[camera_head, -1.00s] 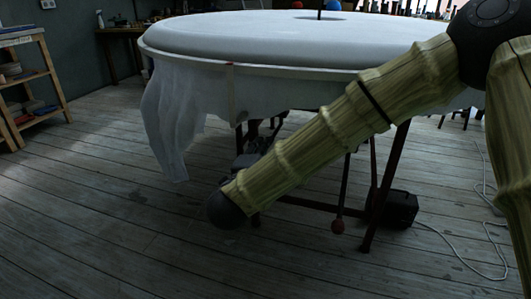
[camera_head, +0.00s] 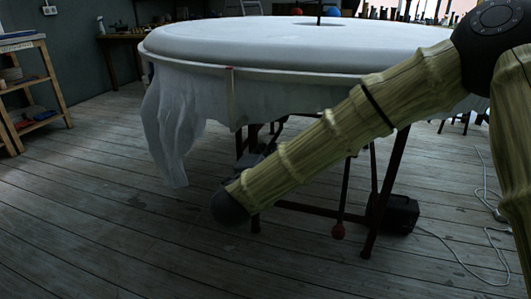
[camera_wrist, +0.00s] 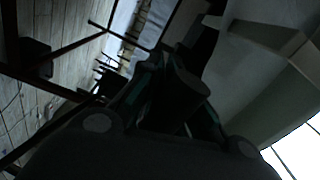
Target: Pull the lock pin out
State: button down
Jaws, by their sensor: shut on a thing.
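My gripper (camera_wrist: 181,68) shows in the wrist view with its two dark greenish fingers shut on a dark, blunt cylindrical piece (camera_wrist: 187,92), which looks like the lock pin. The picture is very dark there, so I cannot tell how far the pin sits in its seat. In the head view my bamboo-like arm reaches down to the left, and the gripper and pin cannot be made out near the dark frame under the round white table (camera_head: 300,50).
A white cloth (camera_head: 172,130) hangs from the table's left side. A black box (camera_head: 400,213) and a cable lie at right. A wooden shelf (camera_head: 40,90) stands far left. The front floor is clear.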

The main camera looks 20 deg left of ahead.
jog(key=shift+f, duration=2.3)
jog(key=c, duration=1.5)
grip_release()
jog(key=shift+f, duration=0.15)
jog(key=shift+r, duration=0.2)
jog(key=s, duration=1.2)
jog(key=shift+a, duration=0.15)
